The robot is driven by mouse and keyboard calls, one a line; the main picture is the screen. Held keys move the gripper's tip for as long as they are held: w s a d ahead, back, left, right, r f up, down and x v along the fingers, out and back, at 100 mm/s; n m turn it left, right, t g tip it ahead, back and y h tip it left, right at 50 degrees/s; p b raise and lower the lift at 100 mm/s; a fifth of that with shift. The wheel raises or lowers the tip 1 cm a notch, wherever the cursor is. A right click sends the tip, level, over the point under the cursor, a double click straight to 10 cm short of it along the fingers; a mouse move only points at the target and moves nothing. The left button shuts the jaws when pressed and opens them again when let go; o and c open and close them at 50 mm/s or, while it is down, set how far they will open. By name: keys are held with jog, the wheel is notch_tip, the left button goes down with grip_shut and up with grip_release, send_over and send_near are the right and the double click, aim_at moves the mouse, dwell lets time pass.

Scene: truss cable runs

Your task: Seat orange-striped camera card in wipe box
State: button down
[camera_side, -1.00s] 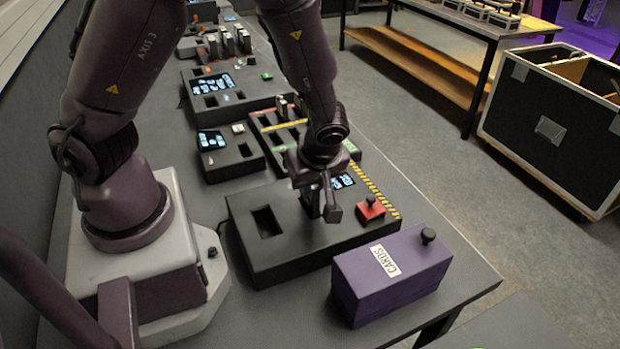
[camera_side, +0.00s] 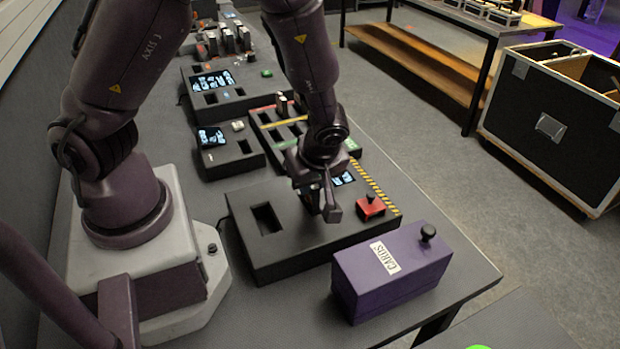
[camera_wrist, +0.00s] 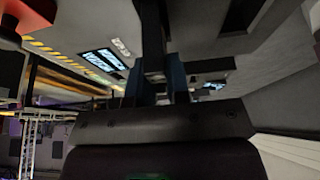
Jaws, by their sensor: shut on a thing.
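A low black box (camera_side: 290,250) with a rectangular slot, a lit screen (camera_side: 343,179), a red block with a black knob (camera_side: 370,206) and a hazard-striped edge stands under my gripper. I take it for the wipe box, but no label is readable. My gripper (camera_side: 326,208) points down at the middle of its top, right of the open slot (camera_side: 266,219). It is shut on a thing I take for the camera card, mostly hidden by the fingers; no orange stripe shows. In the wrist view the fingers (camera_wrist: 155,80) are dark, and whether the card touches the box cannot be told.
A purple box (camera_side: 392,272) labelled CARDS, with a black knob, stands at the front right. Behind are a small screen box (camera_side: 228,150), a compartment tray (camera_side: 270,125) with coloured strips, and a larger screen box (camera_side: 235,95). A flight case (camera_side: 550,125) stands on the floor at right.

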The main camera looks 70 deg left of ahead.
jog(key=shift+f, duration=0.35)
jog(key=c, duration=0.7)
grip_release()
jog(key=shift+r, duration=0.15)
jog(key=shift+r, duration=3.65)
